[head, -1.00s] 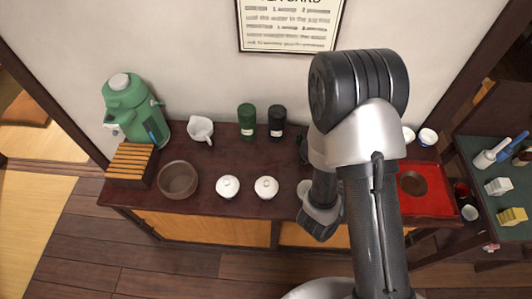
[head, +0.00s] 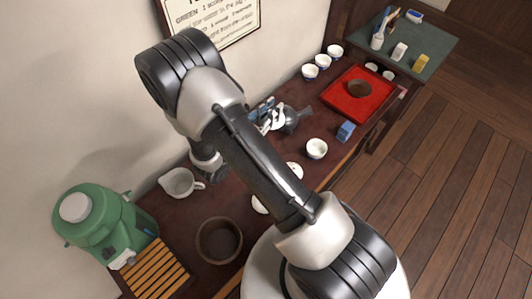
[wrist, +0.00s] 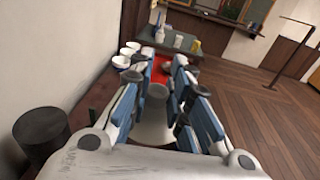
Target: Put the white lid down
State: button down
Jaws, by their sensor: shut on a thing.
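My gripper (head: 272,116) is over the dark counter in the head view, left of the red tray, with its blue fingers pointing away from me. It is shut on a small white piece, which I take to be the white lid (head: 278,120); the fingers partly hide it. In the wrist view the blue finger pads (wrist: 172,88) stand on both sides of a pale shape, whose outline is unclear. A white cup (head: 316,148) without a lid stands on the counter to the right of my gripper.
A dark grey pot (head: 294,118) seems close beside the fingers. A white pitcher (head: 177,183) is left.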

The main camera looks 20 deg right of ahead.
aim_at(282, 118)
jog(key=d+f+m+g, duration=0.1)
jog(key=f+g, duration=0.1)
jog(key=s+d+f+m+g+h, duration=0.1)
jog(key=d+f, duration=0.1)
jog(key=shift+s+m+g, duration=0.15)
jog(key=shift+m+g, duration=0.25)
jog(key=shift+a+f+b, duration=0.15)
jog(key=shift+f+b, duration=3.05)
jog(key=shift+f, duration=6.35)
jog(key=shift+f, duration=0.1)
jog(key=c, duration=1.5)
grip_release()
